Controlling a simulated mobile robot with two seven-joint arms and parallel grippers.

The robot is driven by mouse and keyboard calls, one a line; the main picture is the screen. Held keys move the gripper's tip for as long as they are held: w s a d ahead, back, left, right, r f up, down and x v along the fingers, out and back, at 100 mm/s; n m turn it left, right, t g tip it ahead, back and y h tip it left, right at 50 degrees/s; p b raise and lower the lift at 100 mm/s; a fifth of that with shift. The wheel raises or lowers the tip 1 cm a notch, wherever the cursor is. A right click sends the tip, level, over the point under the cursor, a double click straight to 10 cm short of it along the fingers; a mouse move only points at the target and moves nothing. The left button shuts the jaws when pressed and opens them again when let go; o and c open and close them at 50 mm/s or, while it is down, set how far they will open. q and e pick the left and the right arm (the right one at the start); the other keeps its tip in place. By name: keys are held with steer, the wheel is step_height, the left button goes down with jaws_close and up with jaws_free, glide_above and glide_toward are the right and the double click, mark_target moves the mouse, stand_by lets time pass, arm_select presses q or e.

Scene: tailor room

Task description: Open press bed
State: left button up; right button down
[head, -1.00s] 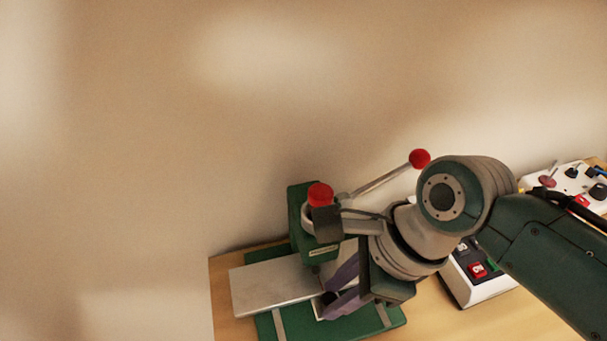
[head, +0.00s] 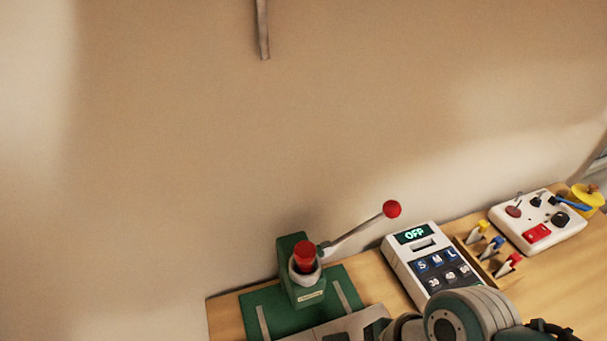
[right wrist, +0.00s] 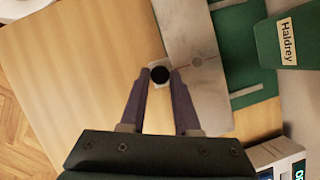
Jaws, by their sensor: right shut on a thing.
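The green press (head: 303,275) with a red knob on top and a lever with a red ball end stands on the table in the head view. Its flat metal bed (head: 345,327) lies on the near side of the green base, cut by the bottom edge. My left gripper is not in view.
A white control box (head: 425,262) reading OFF stands to the right of the press. Small coloured tools (head: 497,250) and a white panel with knobs (head: 538,222) lie farther right. Bare wooden table (right wrist: 90,70) shows in the right wrist view.

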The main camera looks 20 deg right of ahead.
steer(key=shift+w, duration=0.1)
steer(key=c, duration=0.9)
jaws_free()
steer(key=shift+r, duration=0.1)
steer(key=shift+d+r+p, duration=0.1)
steer(key=shift+r+p, duration=0.2)
steer(key=shift+r, duration=0.1)
steer(key=s+d+r, duration=0.1)
steer(key=d, duration=0.3)
steer(key=s+d+r, duration=0.1)
steer(key=s+d, duration=0.1)
steer(key=d, duration=0.2)
steer(key=s+d+r, duration=0.1)
steer(key=s+d, duration=0.1)
steer(key=d, duration=0.2)
steer(key=shift+d+r+p, duration=0.3)
steer(key=shift+d+p, duration=0.1)
